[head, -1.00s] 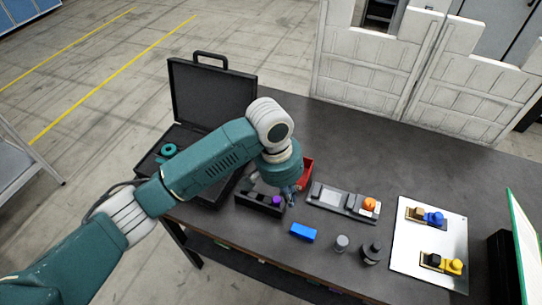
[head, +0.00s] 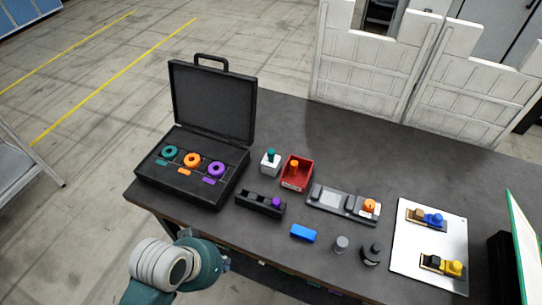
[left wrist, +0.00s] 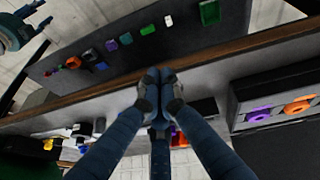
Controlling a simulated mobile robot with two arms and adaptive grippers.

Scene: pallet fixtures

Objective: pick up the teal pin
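The teal pin (head: 271,154) stands upright in a white block (head: 270,166) on the dark table, right of the open case and left of the red bin. My left gripper (head: 208,264) is at the table's front left edge in the head view, well apart from the pin; its fingers are hidden there. In the left wrist view its fingers (left wrist: 159,84) meet with nothing visible between them. I cannot make out the teal pin in that view. My right gripper (left wrist: 34,16) shows small at the upper left of the left wrist view; its finger opening is unclear.
The open black case (head: 183,190) holds teal, orange and purple rings. A red bin (head: 303,182) with an orange pin, a black holder (head: 250,205) with a purple piece, a grey fixture (head: 330,200) and a blue block (head: 303,233) stand nearby. A white board (head: 415,265) lies right.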

